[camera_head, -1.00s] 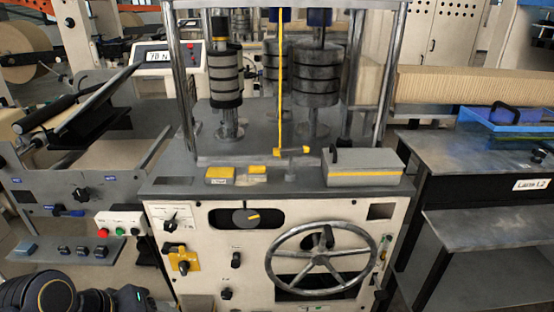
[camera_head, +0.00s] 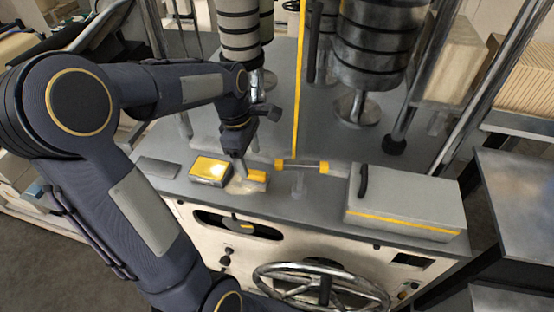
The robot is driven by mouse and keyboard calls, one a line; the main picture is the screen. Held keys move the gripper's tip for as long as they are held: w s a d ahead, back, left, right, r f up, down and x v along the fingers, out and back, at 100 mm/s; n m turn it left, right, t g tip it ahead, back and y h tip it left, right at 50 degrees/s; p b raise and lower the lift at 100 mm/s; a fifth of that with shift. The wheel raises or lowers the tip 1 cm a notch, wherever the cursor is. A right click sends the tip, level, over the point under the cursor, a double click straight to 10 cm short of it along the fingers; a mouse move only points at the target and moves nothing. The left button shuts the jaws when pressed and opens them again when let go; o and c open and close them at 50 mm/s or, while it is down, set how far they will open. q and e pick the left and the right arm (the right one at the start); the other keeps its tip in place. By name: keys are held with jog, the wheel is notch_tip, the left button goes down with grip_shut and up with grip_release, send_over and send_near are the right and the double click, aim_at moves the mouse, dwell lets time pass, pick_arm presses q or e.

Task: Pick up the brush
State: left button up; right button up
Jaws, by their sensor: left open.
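A small item with a yellow top and a pale lower part (camera_head: 257,177), which looks like the brush, lies on the grey machine top near its front edge. My left gripper (camera_head: 241,172) points down at its left end, very close over it. The gripper's fingers are open but small in the picture, and I cannot tell whether they touch it. The gripper hides part of the item's left side. My right gripper is out of view.
A yellow-topped block (camera_head: 209,170) lies just left of the gripper. A grey bar with yellow ends (camera_head: 302,166) stands to the right. A grey box with a yellow stripe (camera_head: 405,202) is farther right. Stacked black weights (camera_head: 374,45) and metal posts rise behind.

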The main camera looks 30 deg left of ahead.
aim_at(254, 172)
pick_arm(q)
jog(key=f, duration=0.5)
jog(key=d+f+p, duration=0.1)
jog(key=f, duration=0.1)
jog(key=shift+w+d+f, duration=0.1)
jog(key=shift+w+f, duration=0.15)
jog(key=shift+c, duration=0.4)
jog(key=c, duration=1)
